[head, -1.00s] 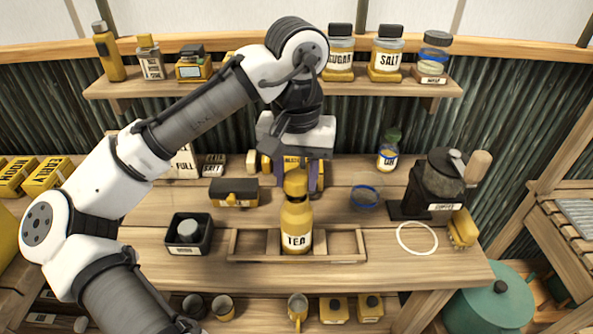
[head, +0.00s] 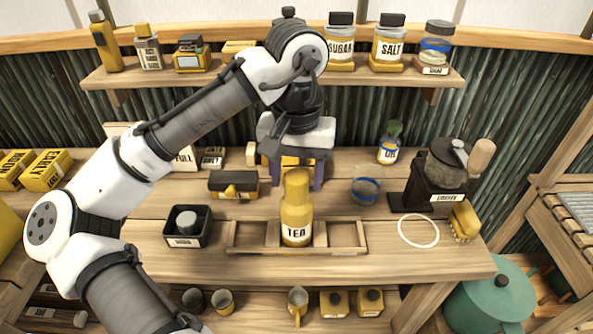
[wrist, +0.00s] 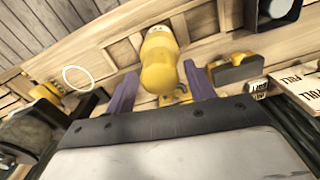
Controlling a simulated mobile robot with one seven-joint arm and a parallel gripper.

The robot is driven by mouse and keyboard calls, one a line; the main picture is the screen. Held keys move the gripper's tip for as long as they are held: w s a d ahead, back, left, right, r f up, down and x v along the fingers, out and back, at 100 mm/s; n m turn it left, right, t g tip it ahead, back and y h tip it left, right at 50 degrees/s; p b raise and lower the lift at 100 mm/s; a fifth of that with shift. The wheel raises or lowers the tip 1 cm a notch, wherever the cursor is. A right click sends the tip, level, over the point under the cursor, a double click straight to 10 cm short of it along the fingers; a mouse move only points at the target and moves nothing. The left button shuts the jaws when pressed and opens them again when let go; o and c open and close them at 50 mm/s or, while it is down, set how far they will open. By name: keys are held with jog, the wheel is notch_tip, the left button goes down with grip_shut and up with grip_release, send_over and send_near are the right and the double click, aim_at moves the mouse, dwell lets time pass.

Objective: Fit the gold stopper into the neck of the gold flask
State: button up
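The gold flask (head: 296,217), labelled TEA, stands upright in the middle of a wooden rack (head: 343,234) on the bench. The gold stopper (head: 297,179) is on top of its neck, upright and in line with it; I cannot tell how deep it sits. My gripper (head: 297,187) is open at the stopper's height, just behind it in the head view, with its purple fingers apart on either side. In the wrist view, my gripper (wrist: 160,70) has a clear gap from each finger to the gold stopper (wrist: 158,76), and the flask (wrist: 160,42) shows beyond.
A black box (head: 188,227) with a grey round piece stands left of the rack. A black-and-gold block (head: 234,185), a blue-rimmed glass (head: 365,190), a white ring (head: 418,231) and a coffee grinder (head: 440,182) are nearby. A loaded shelf (head: 270,78) is above.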

aim_at(296, 175)
jog(key=shift+o, duration=0.7)
notch_tip(296, 175, up, 14)
jog(key=shift+f, duration=0.1)
dwell(0.3)
